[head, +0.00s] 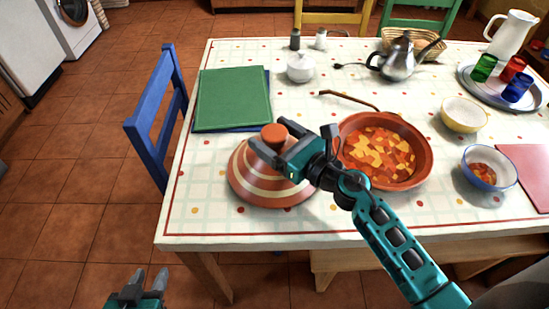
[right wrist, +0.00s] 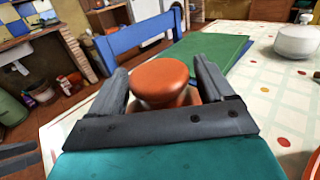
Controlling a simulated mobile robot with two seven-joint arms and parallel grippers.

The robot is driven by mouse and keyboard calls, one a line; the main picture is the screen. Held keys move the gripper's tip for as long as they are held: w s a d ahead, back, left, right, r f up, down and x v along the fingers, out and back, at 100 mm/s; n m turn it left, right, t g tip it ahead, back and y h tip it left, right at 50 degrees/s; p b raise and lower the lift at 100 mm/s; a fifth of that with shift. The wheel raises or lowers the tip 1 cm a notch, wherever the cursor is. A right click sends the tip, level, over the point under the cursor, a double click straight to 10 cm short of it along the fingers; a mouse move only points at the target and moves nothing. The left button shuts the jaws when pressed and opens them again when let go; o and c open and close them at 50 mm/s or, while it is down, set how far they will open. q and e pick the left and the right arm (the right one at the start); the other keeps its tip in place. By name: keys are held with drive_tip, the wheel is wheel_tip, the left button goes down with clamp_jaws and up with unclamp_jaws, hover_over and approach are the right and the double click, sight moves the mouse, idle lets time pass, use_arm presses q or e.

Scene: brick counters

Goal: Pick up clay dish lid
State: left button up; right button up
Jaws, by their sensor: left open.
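The clay dish lid (head: 250,182) is a striped terracotta and cream cone with an orange knob (head: 274,132). It stands upright on the table, left of the clay dish (head: 412,170) of stew. My right gripper (head: 273,143) is at the top of the lid. In the right wrist view the knob (right wrist: 160,82) sits between the two spread fingers (right wrist: 163,78), with what look like narrow gaps at its sides. The gripper hides part of the lid. My left gripper (head: 149,277) is open and empty, low at the left beyond the table's front edge.
A green folder (head: 232,98) lies behind the lid, and a blue chair (head: 155,115) stands at the table's left side. A white sugar bowl (head: 300,68), teapot (head: 402,62) and bowls (head: 490,168) stand further back and right. The table's front left corner is clear.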

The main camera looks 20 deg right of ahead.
clamp_jaws()
idle(0.6)
drive_tip(key=shift+r, duration=0.1)
